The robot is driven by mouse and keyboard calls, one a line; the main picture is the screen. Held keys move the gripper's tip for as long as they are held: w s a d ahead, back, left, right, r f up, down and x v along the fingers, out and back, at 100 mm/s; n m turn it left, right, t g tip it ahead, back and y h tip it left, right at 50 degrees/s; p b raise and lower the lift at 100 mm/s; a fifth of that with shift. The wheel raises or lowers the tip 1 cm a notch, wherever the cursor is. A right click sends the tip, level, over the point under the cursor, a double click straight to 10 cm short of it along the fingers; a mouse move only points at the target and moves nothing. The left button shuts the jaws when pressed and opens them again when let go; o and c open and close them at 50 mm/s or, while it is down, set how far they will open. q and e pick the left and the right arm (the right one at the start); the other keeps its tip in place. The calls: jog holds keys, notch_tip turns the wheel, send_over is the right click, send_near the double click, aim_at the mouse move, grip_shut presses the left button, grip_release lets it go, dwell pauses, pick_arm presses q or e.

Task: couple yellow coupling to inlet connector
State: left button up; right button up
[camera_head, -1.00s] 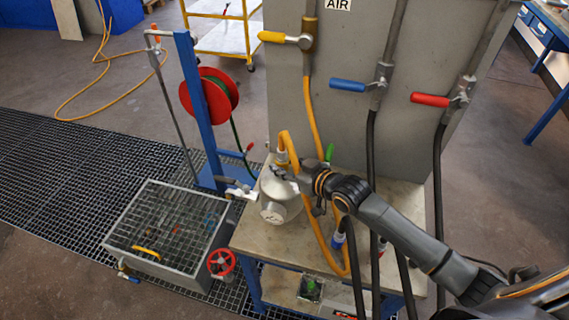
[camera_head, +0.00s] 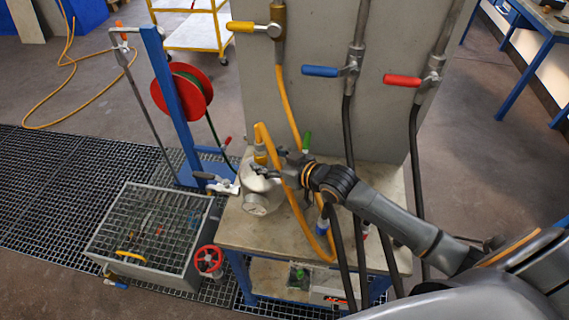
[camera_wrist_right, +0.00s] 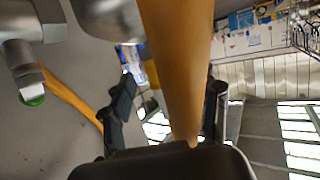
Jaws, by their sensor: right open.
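The yellow coupling (camera_head: 261,154) stands at the top of the silver vessel (camera_head: 256,196), at the end of the looping yellow hose (camera_head: 287,97). The inlet connector is hidden or too small to make out, so I cannot tell how the coupling sits on it. My right gripper (camera_head: 274,171) is open, just right of the coupling and close to the vessel. It also shows in the right wrist view (camera_wrist_right: 166,108), with a blurred yellow hose (camera_wrist_right: 180,60) passing across the space between its fingers. My left gripper is not in view.
The vessel stands on a worktable (camera_head: 238,232) before a grey panel (camera_head: 320,110). Blue (camera_head: 320,71) and red (camera_head: 402,80) valve handles and dark hoses hang near my right arm. A grated basin (camera_head: 150,228) and red handwheel (camera_head: 209,261) stand left.

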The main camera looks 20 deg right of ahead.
jog(key=v, duration=1)
jog(key=shift+s+a, duration=0.1)
jog(key=s+a+f+m+g+h, duration=0.1)
jog(key=s+f+m+g+h, duration=0.15)
jog(key=s+f+g, duration=0.6)
jog(key=s+a+f+m+g+h, duration=0.1)
jog(key=s+f+h, duration=0.25)
jog(key=s, duration=0.95)
notch_tip(320, 180, down, 27)
jog(key=s+b, duration=0.1)
jog(key=b, duration=0.3)
jog(key=s+d+f+g+b, duration=0.2)
jog(key=s+d+f, duration=0.1)
jog(key=s+f, duration=1.4)
notch_tip(320, 180, down, 3)
jog(key=shift+s+f+n+b, duration=0.2)
jog(key=shift+n+b, duration=0.2)
jog(key=shift+n, duration=0.05)
